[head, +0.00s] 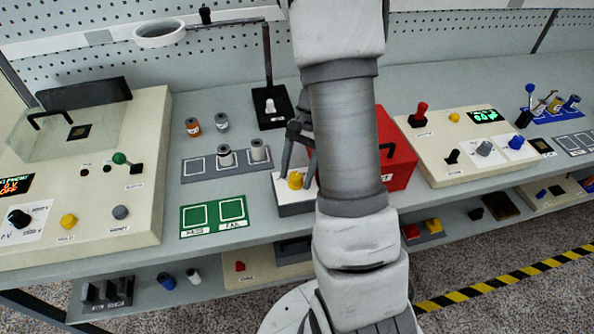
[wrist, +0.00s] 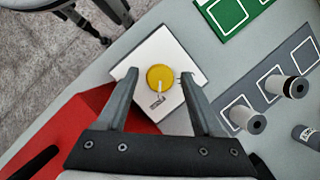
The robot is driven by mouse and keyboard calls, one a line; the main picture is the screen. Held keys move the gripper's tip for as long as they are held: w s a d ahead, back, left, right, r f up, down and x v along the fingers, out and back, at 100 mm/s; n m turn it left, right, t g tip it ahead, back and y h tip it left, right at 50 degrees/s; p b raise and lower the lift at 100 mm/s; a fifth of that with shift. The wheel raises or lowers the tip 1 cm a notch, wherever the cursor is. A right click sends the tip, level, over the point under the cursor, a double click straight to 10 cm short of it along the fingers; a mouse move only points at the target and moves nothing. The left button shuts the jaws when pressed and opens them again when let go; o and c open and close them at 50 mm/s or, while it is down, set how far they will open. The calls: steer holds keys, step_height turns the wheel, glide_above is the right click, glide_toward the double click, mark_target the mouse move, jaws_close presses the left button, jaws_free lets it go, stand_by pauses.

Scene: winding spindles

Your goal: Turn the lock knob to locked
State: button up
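A round yellow knob (head: 295,181) sits on a small white box (head: 296,204) near the front of the bench. In the wrist view the knob (wrist: 160,77) has a pale pointer line running from its middle toward a small dark label on the white top (wrist: 172,106); the label is too small to read. My gripper (wrist: 160,75) is open, with one finger on each side of the knob and gaps between. Whether the fingertips reach down to knob height, I cannot tell. In the head view my arm hides part of the white box and the gripper.
A red box (head: 398,150) stands right beside the white box, partly behind my arm. A green two-square mat (head: 214,216) and a grey mat with upright spools (head: 196,168) lie to the left. Control panels (head: 130,185) (head: 470,165) flank the area. A ring lens stand (head: 268,70) is behind.

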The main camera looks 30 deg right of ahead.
jaws_close()
steer(key=shift+n, duration=0.3)
steer(key=n+g+h, duration=0.1)
steer(key=n, duration=0.2)
steer(key=shift+w+n+p, duration=0.15)
steer(key=shift+n+p, duration=0.15)
steer(key=shift+p, duration=0.05)
steer(key=n, duration=0.2)
steer(key=n+g+h, duration=0.1)
steer(key=n, duration=0.1)
steer(key=shift+a+n+h, duration=0.2)
steer(key=shift+n+h, duration=0.1)
steer(key=n, duration=0.2)
steer(key=n+h+p, duration=0.1)
steer(key=n, duration=0.1)
steer(key=shift+a+n+h, duration=0.1)
steer(key=shift+n+h, duration=0.2)
steer(key=shift+a+n+h, duration=0.1)
steer(key=shift+n+h, duration=0.7)
steer(key=shift+n, duration=1.4)
